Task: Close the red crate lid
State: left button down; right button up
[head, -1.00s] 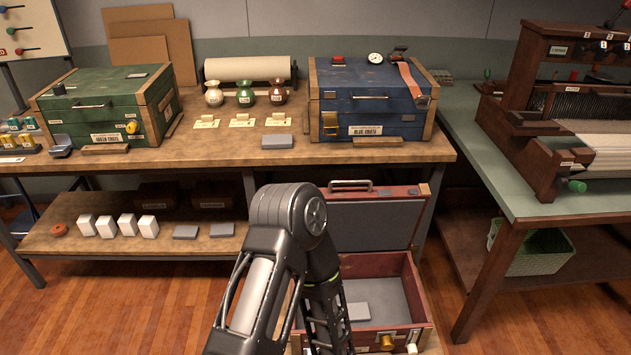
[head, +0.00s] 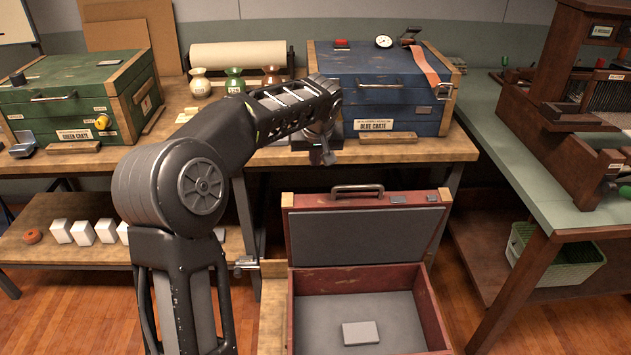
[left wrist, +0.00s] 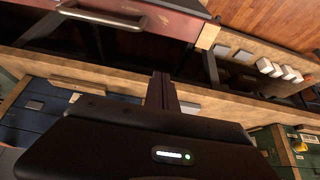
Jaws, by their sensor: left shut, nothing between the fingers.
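The red crate (head: 291,310) stands open on a low wooden support in front of the workbench. Its lid (head: 418,228) stands raised at the back, grey lining facing me, with a handle (head: 357,190) on its top edge. A grey block (head: 361,332) lies inside the crate. My left gripper (head: 324,153) is above and behind the lid's top edge, in front of the blue crate. It is apart from the lid. In the left wrist view its fingers (left wrist: 161,90) are together and empty, and the lid (left wrist: 178,22) shows at the top. My right gripper is not in view.
The blue crate (head: 390,78) and green crate (head: 75,95) sit on the workbench (head: 180,118) behind the lid. My left arm blocks part of the lower shelf (head: 38,255). A loom table (head: 500,135) stands at the right, with a green basket (head: 555,262) under it.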

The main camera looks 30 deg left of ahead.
aim_at(316, 196)
pick_arm(q)
jog(key=f, duration=0.3)
jog(key=w+f, duration=0.1)
jog(key=f, duration=0.4)
jog(key=shift+w+a+f, duration=0.15)
jog(key=shift+a+f, duration=0.2)
jog(key=shift+a, duration=0.05)
jog(key=shift+s+d+f, duration=0.15)
jog(key=shift+s+d, duration=0.2)
jog(key=shift+s, duration=0.1)
